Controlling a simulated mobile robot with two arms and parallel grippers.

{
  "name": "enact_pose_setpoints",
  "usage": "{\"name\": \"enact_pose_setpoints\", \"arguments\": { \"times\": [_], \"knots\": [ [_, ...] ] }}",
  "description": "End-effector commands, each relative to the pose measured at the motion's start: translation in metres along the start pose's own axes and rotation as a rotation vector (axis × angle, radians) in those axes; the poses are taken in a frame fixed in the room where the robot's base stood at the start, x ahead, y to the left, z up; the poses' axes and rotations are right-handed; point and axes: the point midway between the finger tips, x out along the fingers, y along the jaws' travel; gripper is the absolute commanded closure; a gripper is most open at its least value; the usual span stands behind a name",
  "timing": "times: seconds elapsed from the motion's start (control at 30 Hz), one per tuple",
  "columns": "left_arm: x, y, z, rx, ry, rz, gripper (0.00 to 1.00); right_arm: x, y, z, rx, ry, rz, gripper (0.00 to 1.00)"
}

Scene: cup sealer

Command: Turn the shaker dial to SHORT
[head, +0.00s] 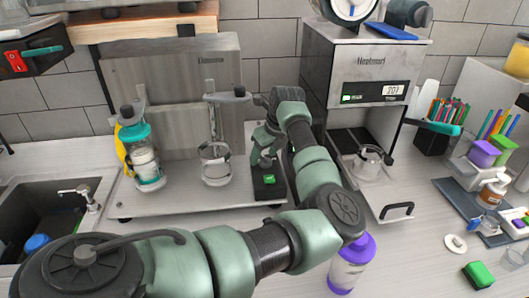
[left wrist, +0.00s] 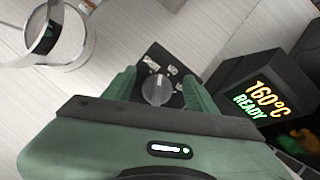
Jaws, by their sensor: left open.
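The shaker dial (left wrist: 157,90) is a round grey knob on a black panel (left wrist: 155,62) in the left wrist view. Small white labels lie around its far side, too small to read surely. My left gripper (left wrist: 160,84) is open, its green fingers on either side of the knob; I cannot tell whether they touch it. In the head view my left gripper (head: 263,157) points down over the shaker's black control box (head: 270,187), which has a green light. The knob is hidden there. The shaker base (head: 185,199) carries the box. My right gripper is not in view.
A grey machine (head: 365,70) with an open drawer stands right. A purple-capped bottle (head: 350,264) is near my forearm. A sink (head: 45,212) is left.

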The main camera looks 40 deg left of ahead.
Motion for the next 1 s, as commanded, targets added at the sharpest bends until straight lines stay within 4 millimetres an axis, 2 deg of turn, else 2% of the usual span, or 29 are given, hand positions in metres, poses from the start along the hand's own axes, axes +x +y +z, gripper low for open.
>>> {"name": "enact_pose_setpoints", "arguments": {
  "times": [0.1, 0.3, 0.57, 1.0],
  "knots": [
    [0.000, 0.000, 0.000, 0.000, 0.000, 0.000, 0.43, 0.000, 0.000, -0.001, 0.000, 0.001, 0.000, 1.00],
    [0.000, 0.000, 0.000, 0.000, 0.000, 0.000, 0.99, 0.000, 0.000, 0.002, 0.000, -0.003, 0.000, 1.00],
    [0.001, 0.000, -0.001, -0.020, 0.000, 0.007, 1.00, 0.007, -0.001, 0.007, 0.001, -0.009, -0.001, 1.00],
    [0.004, 0.001, -0.002, -0.257, 0.000, 0.104, 1.00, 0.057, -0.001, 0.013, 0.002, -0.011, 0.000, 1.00]
  ]
}}
